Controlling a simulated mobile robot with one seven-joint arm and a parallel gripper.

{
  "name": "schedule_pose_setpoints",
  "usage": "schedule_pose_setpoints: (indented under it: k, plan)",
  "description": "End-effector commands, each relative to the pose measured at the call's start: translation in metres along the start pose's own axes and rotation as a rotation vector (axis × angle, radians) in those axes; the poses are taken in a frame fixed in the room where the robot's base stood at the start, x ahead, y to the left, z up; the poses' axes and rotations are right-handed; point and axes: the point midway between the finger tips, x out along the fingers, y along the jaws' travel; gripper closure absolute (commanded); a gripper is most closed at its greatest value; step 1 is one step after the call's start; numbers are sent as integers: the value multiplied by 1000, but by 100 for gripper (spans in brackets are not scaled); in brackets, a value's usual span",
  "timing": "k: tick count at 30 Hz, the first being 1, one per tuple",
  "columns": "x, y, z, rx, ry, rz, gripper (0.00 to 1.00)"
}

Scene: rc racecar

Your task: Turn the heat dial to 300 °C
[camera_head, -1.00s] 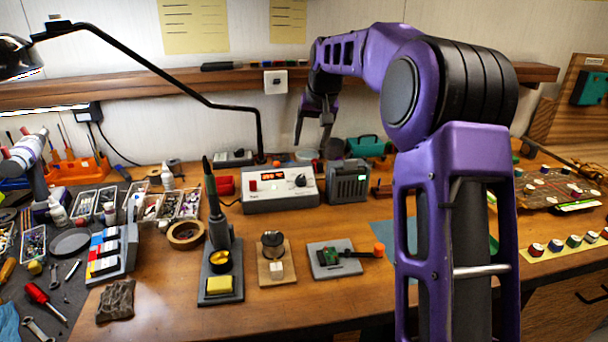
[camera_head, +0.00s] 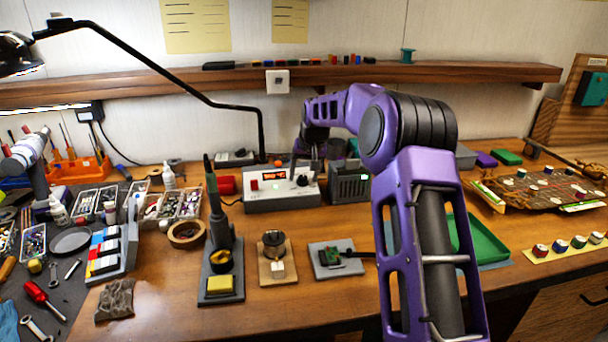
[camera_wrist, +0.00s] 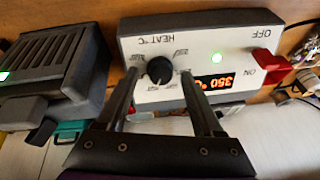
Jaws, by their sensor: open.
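The grey-white soldering station (camera_head: 264,203) stands at the back of the bench. In the wrist view its front panel (camera_wrist: 205,40) appears upside down. The black heat dial (camera_wrist: 160,70) has a scale around it and the label "HEAT °C". The orange display (camera_wrist: 214,83) reads about 350 °C. A green light (camera_wrist: 217,58) is lit, and the red switch (camera_wrist: 267,67) sits near "ON". My gripper (camera_wrist: 159,76) is open, with one finger on each side of the dial and visible gaps to both; contact is not visible. In the head view, my gripper (camera_head: 303,162) is at the dial (camera_head: 302,180).
A dark vented box (camera_head: 349,187) stands close on the station's right. The soldering iron in its stand (camera_head: 219,235) is in front, to the left. A black lamp arm (camera_head: 262,135) comes down behind the station. A shelf (camera_head: 350,75) runs above.

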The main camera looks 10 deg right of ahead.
Motion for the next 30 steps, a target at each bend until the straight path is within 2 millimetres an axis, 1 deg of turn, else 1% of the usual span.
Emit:
schedule_pose_setpoints:
  k: [3,4,8,9,11,12,14,15,23,30]
  plan:
    - [0,0,0,0,0,0,32]
    - [0,0,0,0,0,0,33]
    - [0,0,0,0,0,0,57]
    - [0,0,0,0,0,0,64]
    - [0,0,0,0,0,0,75]
    - [0,0,0,0,0,0,82]
    - [0,0,0,0,0,0,93]
    - [0,0,0,0,0,0,100]
    - [-1,0,0,-8,-1,0,100]
    - [-2,0,-1,-85,-9,-1,100]
